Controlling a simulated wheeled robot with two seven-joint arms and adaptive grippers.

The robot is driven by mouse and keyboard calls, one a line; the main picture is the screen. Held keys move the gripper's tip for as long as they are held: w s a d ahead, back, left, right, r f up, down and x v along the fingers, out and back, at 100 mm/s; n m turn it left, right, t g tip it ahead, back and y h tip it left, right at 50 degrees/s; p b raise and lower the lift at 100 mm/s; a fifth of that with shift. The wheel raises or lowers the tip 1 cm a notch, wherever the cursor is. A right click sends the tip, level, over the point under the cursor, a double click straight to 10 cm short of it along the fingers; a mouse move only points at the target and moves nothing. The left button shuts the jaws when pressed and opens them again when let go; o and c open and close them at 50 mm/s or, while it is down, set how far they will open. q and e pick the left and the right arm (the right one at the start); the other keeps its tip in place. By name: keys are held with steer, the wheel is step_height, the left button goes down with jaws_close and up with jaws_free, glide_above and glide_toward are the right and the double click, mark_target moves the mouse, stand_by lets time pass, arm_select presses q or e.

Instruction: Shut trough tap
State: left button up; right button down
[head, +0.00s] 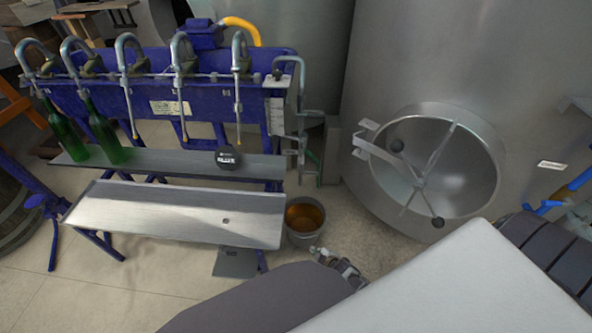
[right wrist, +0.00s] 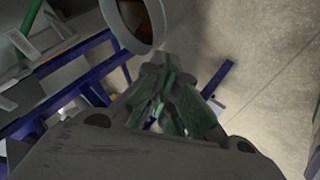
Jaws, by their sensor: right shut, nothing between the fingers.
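The trough (head: 180,213) is a long grey metal tray at the front of the blue bottling machine, with a small dark drain spot in its floor. I cannot make out its tap in either view. My right gripper (head: 338,266) is low over the floor, just in front of the bucket and right of the trough's end. In the right wrist view its fingers (right wrist: 165,75) are together, with no object seen between them. A metal bucket (head: 305,234) with amber liquid stands at the trough's right end; its rim shows in the right wrist view (right wrist: 141,46). My left gripper is out of view.
Two green bottles (head: 104,135) stand on the shelf (head: 185,163) below several filling spouts. A big steel tank (head: 440,70) with a round hatch (head: 421,180) stands at the right. Blue machine legs (head: 98,243) reach the floor. Bare floor lies between bucket and tank.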

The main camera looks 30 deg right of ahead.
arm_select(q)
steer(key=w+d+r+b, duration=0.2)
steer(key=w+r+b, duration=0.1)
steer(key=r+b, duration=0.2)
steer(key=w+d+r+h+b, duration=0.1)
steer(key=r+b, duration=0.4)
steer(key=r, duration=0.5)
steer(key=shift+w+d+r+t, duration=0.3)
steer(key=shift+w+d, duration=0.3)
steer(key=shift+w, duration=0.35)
arm_select(e)
steer(key=w+d+r+n+t, duration=0.1)
steer(key=w+r+n+t, duration=0.2)
steer(key=r, duration=0.6)
steer(key=w+r+n+t, duration=0.2)
steer(key=w+r, duration=0.5)
steer(key=r, duration=0.2)
steer(key=w+d+r+n+t, duration=0.1)
steer(key=w+r+n+t, duration=0.2)
steer(key=r, duration=0.6)
steer(key=shift+w+d+r+n+t, duration=0.3)
steer(key=shift+w+r, duration=0.1)
steer(key=shift+w, duration=1)
steer(key=shift+w, duration=0.1)
